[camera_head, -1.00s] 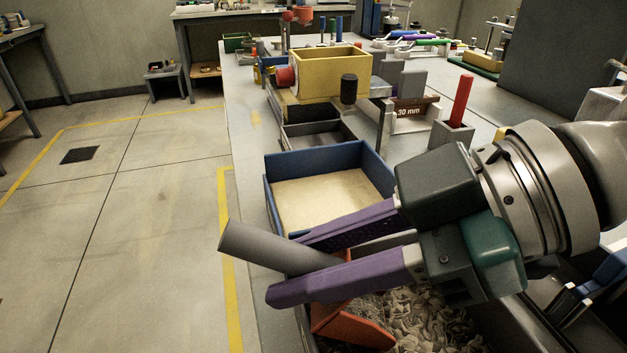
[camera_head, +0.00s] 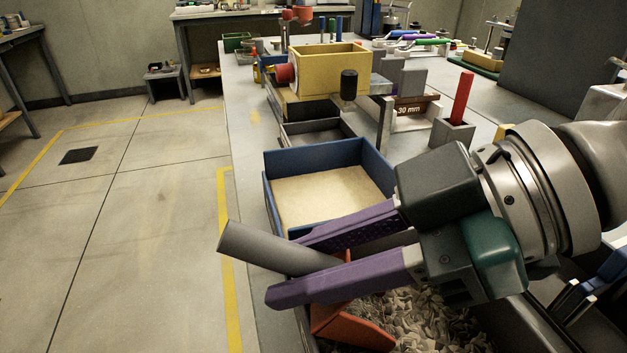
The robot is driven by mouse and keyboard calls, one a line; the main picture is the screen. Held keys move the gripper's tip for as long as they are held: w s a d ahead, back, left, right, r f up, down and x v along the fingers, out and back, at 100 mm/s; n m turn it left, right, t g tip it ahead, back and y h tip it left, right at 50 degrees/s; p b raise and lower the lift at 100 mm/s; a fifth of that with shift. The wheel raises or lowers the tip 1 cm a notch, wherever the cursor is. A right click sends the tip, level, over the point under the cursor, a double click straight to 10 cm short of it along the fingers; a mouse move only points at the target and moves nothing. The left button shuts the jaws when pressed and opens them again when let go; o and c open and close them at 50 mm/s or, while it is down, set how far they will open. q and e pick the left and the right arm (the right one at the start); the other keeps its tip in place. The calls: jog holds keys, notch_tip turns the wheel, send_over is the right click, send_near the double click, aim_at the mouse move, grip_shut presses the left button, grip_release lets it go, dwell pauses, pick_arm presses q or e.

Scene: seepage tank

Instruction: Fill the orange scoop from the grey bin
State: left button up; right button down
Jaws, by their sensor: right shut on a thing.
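The orange scoop (camera_head: 350,328) is at the bottom of the view, low in the grey bin (camera_head: 303,325), among loose pale curled pieces (camera_head: 430,318). Its grey handle (camera_head: 250,244) slants up to the left. My right gripper (camera_head: 289,268) is shut on this handle, with one purple finger on each side. The fingers hide part of the scoop, and I cannot tell how much lies in it. The bin is cut off by the lower edge and partly hidden by my right gripper. My left gripper is not in view.
A blue-walled tray (camera_head: 320,157) with a pale floor stands just beyond the bin. Open floor lies left of the bench.

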aim_at(361, 315)
jog(key=shift+d, duration=0.25)
dwell(0.5)
jog(key=shift+d+f+b, duration=0.1)
jog(key=shift+d+b, duration=0.1)
jog(key=shift+b, duration=0.15)
jog(key=shift+d, duration=0.25)
dwell(1.0)
jog(key=shift+d+b, duration=0.2)
jog(key=shift+b, duration=0.15)
jog(key=shift+d, duration=0.3)
dwell(0.9)
jog(key=shift+d+b, duration=0.2)
jog(key=shift+b, duration=0.15)
dwell(0.6)
jog(key=shift+d, duration=0.25)
dwell(0.6)
jog(key=shift+d+f+b, duration=0.1)
jog(key=shift+d+b, duration=0.2)
dwell(0.5)
jog(key=shift+d, duration=0.15)
dwell(0.9)
